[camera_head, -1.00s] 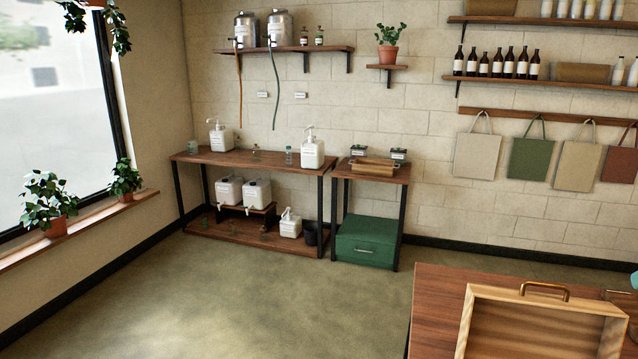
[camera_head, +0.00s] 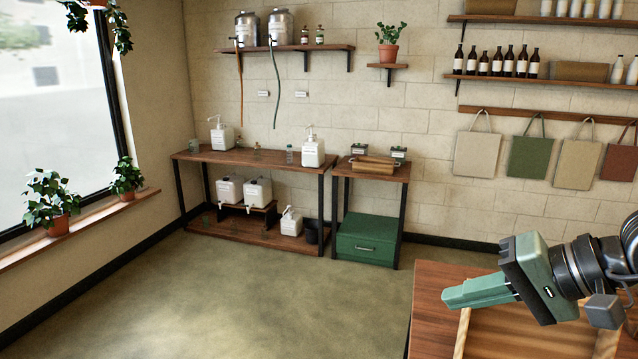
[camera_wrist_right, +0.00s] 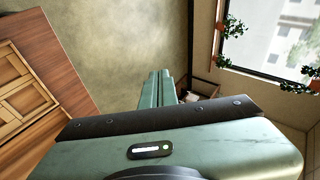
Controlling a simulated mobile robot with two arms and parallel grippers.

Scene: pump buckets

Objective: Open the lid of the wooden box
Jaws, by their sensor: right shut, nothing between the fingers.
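The wooden box stands on the wooden table at the lower right of the head view. A light wooden panel with a raised rim (camera_head: 461,334), which looks like its lid standing up, is partly hidden by my right gripper and cut off by the frame. Its brass handle is hidden now. In the right wrist view the box (camera_wrist_right: 22,97) shows at the left, with framed sections like compartments. My right gripper (camera_head: 447,298) is green, shut and empty, in front of and above the panel's upper left part. It also shows in the wrist view (camera_wrist_right: 160,75). My left gripper is out of view.
The table (camera_head: 432,310) has bare wood left of the box. Open floor (camera_head: 270,310) lies beyond it. A bench (camera_head: 250,158) with pump bottles and a side table with a green drawer box (camera_head: 365,242) stand at the back wall.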

